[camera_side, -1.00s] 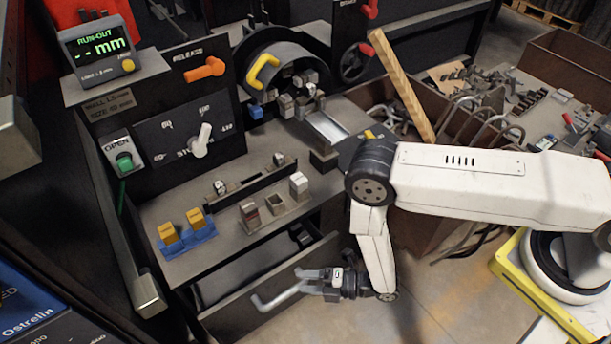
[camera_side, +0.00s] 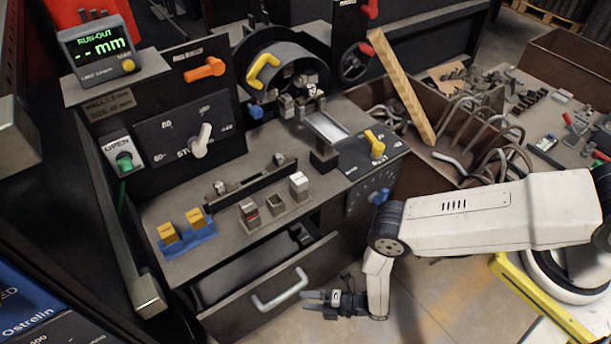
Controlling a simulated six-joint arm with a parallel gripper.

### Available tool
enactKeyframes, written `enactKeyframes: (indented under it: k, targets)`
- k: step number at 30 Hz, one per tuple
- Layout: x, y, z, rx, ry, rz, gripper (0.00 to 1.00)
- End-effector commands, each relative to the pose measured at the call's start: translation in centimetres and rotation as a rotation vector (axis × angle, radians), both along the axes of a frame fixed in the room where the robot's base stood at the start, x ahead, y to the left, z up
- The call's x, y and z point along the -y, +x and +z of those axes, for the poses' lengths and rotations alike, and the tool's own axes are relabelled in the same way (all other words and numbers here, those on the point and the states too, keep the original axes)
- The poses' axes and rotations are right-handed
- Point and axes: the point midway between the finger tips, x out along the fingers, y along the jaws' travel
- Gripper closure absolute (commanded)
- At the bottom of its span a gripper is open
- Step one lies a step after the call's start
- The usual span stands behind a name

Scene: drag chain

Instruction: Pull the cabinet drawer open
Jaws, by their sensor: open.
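The cabinet drawer (camera_side: 240,316) stands pulled out from under the worktop, with a dark gap showing into its inside. Its light metal bar handle (camera_side: 279,291) is on the front face. My gripper (camera_side: 308,301) is just right of the handle, apart from it, with its fingers pointing left toward it. The fingers are spread and hold nothing. A dark object (camera_side: 300,236) shows at the back right of the drawer opening.
The worktop (camera_side: 232,222) above the drawer carries a blue block with yellow pieces (camera_side: 186,231) and small grey blocks (camera_side: 275,204). A brown bin (camera_side: 465,140) of bent metal pieces stands at right.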

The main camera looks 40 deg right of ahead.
Motion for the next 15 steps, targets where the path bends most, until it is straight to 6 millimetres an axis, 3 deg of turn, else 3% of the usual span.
enactKeyframes:
  k: [15]
  targets:
    - [-0.75, 0.74, -0.39, 0.001, 0.000, 0.001, 0.33]
